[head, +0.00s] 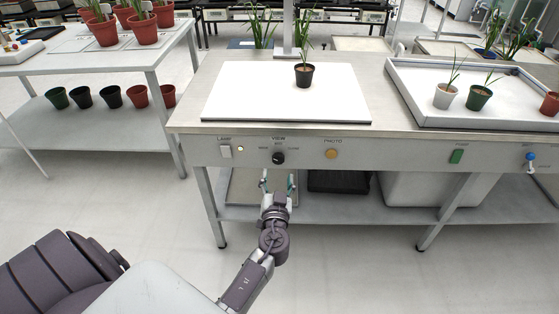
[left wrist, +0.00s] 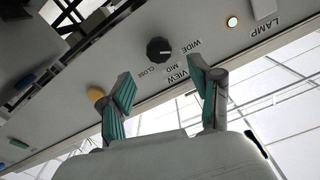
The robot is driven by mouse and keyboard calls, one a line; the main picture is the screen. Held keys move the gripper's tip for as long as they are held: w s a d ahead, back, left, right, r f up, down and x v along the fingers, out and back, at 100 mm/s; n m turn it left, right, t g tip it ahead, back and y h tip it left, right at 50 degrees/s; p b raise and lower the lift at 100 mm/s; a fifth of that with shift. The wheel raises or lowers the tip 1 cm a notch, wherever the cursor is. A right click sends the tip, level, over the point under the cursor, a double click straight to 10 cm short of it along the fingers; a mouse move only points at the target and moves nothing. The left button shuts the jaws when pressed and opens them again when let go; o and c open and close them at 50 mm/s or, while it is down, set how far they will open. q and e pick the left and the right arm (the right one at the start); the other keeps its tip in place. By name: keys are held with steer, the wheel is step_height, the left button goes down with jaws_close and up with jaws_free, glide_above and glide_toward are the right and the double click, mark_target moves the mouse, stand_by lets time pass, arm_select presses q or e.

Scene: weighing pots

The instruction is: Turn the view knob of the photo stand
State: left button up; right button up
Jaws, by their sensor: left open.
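The view knob (head: 278,158) is a black round knob on the front panel of the photo stand (head: 380,152), under the label VIEW. In the left wrist view the knob (left wrist: 159,50) shows beyond the fingertips, with the words WIDE, MID and CLOSE beside it. My left gripper (head: 278,178) is below and in front of the knob. Its two green-padded fingers are apart and empty, and it also shows in the left wrist view (left wrist: 167,85). The knob appears clear of both fingers. My right gripper is not in view.
A lit lamp switch (head: 226,151) is left of the knob and a yellow PHOTO button (head: 331,153) is right of it. A black pot with a plant (head: 304,75) stands on the white board (head: 235,100) above. A tray (head: 420,110) with potted plants is at the right.

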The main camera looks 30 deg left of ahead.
mark_target(278, 161)
arm_select(q)
steer(key=x, duration=0.7)
steer(key=shift+w, duration=0.2)
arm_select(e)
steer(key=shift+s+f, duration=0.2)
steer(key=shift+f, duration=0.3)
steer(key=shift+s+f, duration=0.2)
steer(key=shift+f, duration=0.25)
arm_select(q)
steer(key=shift+f, duration=0.1)
steer(key=c, duration=1.1)
